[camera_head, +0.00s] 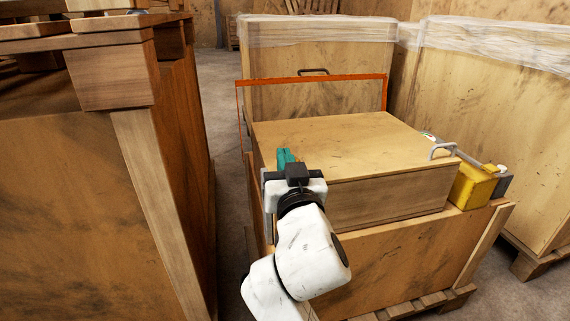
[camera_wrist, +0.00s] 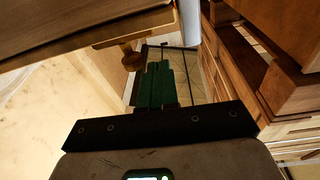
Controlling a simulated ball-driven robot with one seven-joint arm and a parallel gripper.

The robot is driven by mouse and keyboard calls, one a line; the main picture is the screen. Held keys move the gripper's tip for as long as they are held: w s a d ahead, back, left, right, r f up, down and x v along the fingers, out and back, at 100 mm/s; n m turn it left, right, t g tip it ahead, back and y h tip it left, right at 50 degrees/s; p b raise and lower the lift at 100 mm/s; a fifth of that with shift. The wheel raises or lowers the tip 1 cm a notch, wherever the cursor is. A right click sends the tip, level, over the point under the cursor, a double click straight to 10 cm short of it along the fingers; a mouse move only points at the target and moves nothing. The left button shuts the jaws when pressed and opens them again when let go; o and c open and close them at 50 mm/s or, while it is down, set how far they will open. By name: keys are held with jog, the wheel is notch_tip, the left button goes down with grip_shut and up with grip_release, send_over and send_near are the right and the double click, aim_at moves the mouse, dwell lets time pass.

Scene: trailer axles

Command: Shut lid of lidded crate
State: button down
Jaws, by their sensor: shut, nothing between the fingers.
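The likely lidded crate is a wooden box (camera_head: 385,190) on top of a larger wooden crate in the head view. Its pale top panel (camera_head: 330,140) looks about level, with a grey handle (camera_head: 443,149) at the right edge. I cannot tell whether this panel is fully shut. My gripper (camera_head: 286,156), with teal fingers, is at the box's left front side, overlapping its left edge; I cannot tell whether it touches. In the wrist view the fingers (camera_wrist: 160,85) are together and empty. A dark wooden panel edge (camera_wrist: 85,38) shows close by at the upper left.
A thin orange-red frame (camera_head: 310,78) stands behind the box. A yellow object (camera_head: 474,186) sits at the box's right. A tall wooden structure (camera_head: 70,200) stands at left, with a narrow floor gap (camera_head: 229,190) between. Plastic-wrapped crates (camera_head: 320,32) stand at the back and right.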

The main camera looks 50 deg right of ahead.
notch_tip(320, 180, up, 2)
jog(key=shift+d+p, duration=0.1)
jog(key=shift+p, duration=0.35)
jog(key=s+a+f+b, duration=0.2)
jog(key=s+a+f, duration=0.3)
jog(key=s+f, duration=0.1)
jog(key=shift+s+f, duration=0.15)
jog(key=shift+f, duration=0.15)
